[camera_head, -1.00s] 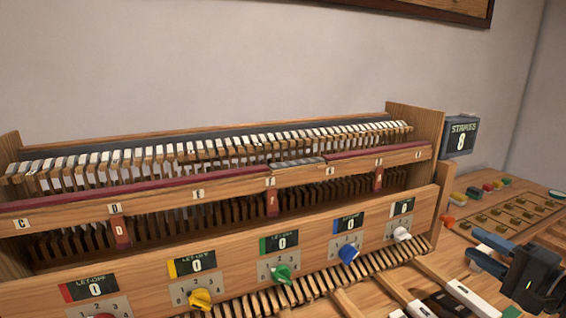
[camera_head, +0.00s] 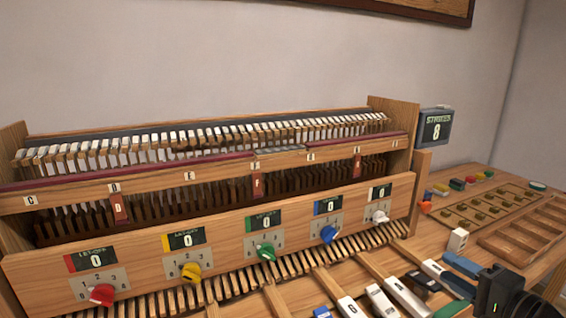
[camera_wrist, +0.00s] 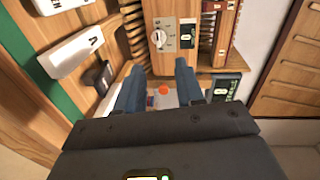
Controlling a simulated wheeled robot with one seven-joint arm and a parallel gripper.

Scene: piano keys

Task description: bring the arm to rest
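My gripper (camera_head: 450,273) is at the lower right of the head view, over the loose white-topped keys (camera_head: 407,297) in front of the piano action. In the wrist view its two blue fingers (camera_wrist: 160,84) stand apart with nothing between them, so it is open and empty. Past the fingertips lie the bench top and small coloured pieces, partly hidden by the fingers. In the wrist view a white key marked A (camera_wrist: 72,52) lies to the left of the fingers, apart from them.
The wooden piano action (camera_head: 215,226) fills the left and middle, with coloured knobs and displays reading 0. A pegged board (camera_head: 480,208) and an empty wooden tray (camera_head: 522,238) lie at the right.

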